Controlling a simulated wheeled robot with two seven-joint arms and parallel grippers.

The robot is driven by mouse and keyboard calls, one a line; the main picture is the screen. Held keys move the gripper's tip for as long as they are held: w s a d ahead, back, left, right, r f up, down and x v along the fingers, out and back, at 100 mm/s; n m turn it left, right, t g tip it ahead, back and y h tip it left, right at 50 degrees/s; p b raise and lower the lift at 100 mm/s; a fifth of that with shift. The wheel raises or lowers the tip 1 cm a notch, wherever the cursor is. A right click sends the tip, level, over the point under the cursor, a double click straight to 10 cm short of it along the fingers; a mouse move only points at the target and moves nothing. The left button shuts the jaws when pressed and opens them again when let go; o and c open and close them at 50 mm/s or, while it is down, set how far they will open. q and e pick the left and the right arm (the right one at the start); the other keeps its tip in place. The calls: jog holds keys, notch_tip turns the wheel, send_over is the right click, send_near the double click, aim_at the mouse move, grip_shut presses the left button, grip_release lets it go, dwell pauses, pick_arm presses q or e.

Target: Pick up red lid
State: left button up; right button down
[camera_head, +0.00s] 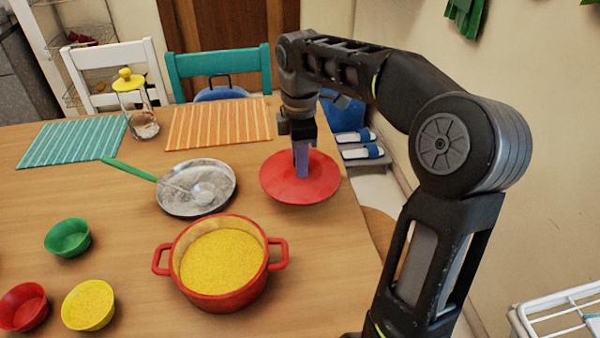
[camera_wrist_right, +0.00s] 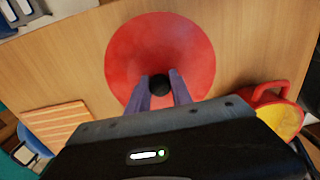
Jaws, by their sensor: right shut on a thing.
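The red lid (camera_head: 322,184) is a round red disc at the right side of the wooden table, behind the red pot. In the right wrist view the lid (camera_wrist_right: 160,48) has a dark round knob (camera_wrist_right: 159,85) at its middle. My right gripper (camera_head: 302,172) reaches down onto the lid from above. In the wrist view its two purple fingers (camera_wrist_right: 159,88) are shut on the knob from both sides. I cannot tell whether the lid is clear of the table. My left gripper is not in view.
The red pot (camera_head: 218,303) with yellow grain stands in front of the lid. A grey plate (camera_head: 182,205) with a green-handled ladle lies to the left. Green (camera_head: 68,238), red (camera_head: 22,308) and yellow (camera_head: 88,306) bowls stand at front left. A glass jar (camera_head: 143,125) stands behind.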

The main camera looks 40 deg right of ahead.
notch_tip(320, 180, up, 4)
jog(key=shift+r+p, duration=0.1)
jog(key=shift+p, duration=0.85)
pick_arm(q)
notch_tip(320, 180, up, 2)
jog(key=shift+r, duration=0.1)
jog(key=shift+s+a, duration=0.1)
pick_arm(e)
jog(key=shift+s+f, duration=0.1)
jog(key=shift+f, duration=0.1)
